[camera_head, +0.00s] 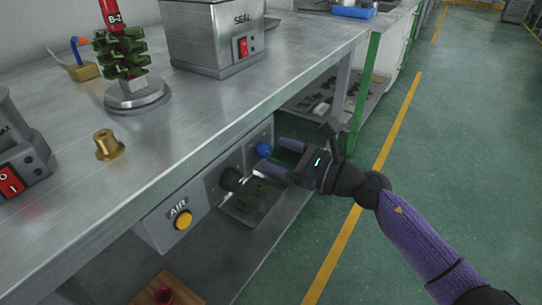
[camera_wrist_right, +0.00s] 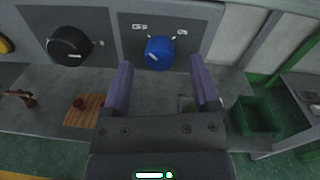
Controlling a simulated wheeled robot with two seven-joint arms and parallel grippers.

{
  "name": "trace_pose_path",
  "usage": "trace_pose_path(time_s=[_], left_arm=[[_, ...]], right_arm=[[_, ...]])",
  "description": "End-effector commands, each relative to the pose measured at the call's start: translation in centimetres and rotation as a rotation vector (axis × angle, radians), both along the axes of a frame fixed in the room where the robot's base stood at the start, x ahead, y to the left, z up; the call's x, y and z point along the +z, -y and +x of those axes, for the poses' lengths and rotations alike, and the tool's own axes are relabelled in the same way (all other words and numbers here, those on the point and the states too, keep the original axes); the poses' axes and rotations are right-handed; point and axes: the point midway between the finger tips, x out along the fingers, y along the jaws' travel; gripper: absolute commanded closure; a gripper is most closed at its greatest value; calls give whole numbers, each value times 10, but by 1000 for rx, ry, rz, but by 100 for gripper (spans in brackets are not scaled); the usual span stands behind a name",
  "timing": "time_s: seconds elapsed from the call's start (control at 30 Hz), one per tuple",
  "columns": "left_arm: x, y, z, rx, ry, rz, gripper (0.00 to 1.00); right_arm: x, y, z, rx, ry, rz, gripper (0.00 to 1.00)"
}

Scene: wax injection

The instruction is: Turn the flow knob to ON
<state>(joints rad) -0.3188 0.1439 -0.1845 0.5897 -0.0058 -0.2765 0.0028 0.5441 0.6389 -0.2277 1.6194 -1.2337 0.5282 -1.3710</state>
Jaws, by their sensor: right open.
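A blue knob (camera_head: 264,149) sits on the grey control panel under the bench edge. It also shows in the right wrist view (camera_wrist_right: 159,52), with small OFF and ON style labels at its upper left and upper right. A pale mark shows low on its face. No flow label is readable. My right gripper (camera_head: 271,155) is in front of the panel with its two purple fingers apart. In the right wrist view the fingers (camera_wrist_right: 161,66) point toward the blue knob, one on either side in the picture; contact cannot be told. My left gripper is not in view.
A black knob (camera_head: 231,178) and a yellow AIR button (camera_head: 183,220) are on the same panel. The metal bench top (camera_head: 200,110) overhangs it. A green bin (camera_wrist_right: 256,117) stands at right in the wrist view. Open green floor (camera_head: 460,150) lies right.

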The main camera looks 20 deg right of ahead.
Motion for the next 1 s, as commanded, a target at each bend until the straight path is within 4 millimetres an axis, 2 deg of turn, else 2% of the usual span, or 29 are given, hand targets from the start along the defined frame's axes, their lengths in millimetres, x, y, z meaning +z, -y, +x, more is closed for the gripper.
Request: trace_pose_path(time_s=[0.13, 0.4, 0.77, 1.0], left_arm=[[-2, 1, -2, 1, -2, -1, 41], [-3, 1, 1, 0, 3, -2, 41], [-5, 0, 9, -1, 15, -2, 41], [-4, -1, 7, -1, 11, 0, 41]], right_arm=[[-1, -9, 10, 1, -1, 1, 23], [-1, -10, 12, 0, -3, 2, 25], [-1, -10, 12, 0, -3, 2, 100], [-1, -10, 11, 0, -9, 9, 100]])
